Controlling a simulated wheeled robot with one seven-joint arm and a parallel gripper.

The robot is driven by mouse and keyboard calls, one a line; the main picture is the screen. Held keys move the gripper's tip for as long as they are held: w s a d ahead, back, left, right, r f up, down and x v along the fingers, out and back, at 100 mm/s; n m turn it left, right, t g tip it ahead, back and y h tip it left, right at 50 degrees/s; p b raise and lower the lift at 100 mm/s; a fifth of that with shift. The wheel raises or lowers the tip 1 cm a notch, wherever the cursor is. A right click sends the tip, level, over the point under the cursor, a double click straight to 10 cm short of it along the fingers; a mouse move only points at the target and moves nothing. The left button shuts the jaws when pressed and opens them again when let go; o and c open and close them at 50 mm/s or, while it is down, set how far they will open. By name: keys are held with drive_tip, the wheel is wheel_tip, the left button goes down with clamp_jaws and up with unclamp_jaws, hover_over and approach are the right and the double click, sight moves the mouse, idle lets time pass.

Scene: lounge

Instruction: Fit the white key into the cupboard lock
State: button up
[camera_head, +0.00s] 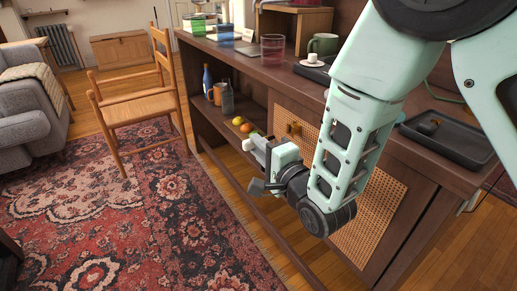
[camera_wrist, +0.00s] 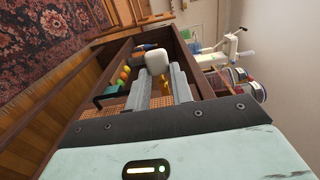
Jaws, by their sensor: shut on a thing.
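My gripper (camera_head: 262,164) is in front of the cupboard, left of its cane door (camera_head: 368,216) in the head view. It is shut on the white key (camera_head: 247,145), whose pale rounded block shows at the fingertips. In the wrist view the key (camera_wrist: 157,60) sticks out between the grey fingers of my gripper (camera_wrist: 160,80). A brass-coloured lock (camera_head: 293,128) sits on the cane door near its upper left. The key appears apart from the lock in the head view. The far end of the key is hidden.
The cupboard top (camera_head: 262,68) carries cups, a green mug (camera_head: 323,44) and a black tray (camera_head: 447,140). Fruit (camera_head: 246,128) and bottles stand on the open shelf. A wooden chair (camera_head: 138,98) stands left on the rug (camera_head: 150,225). The floor before the cupboard is clear.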

drive_tip(key=shift+w+d, duration=0.5)
drive_tip(key=shift+d, duration=0.3)
drive_tip(key=shift+w+d, duration=0.55)
drive_tip(key=shift+d, duration=0.2)
drive_tip(key=shift+w+d, duration=0.5)
drive_tip(key=shift+d, duration=0.3)
drive_tip(key=shift+d, duration=0.2)
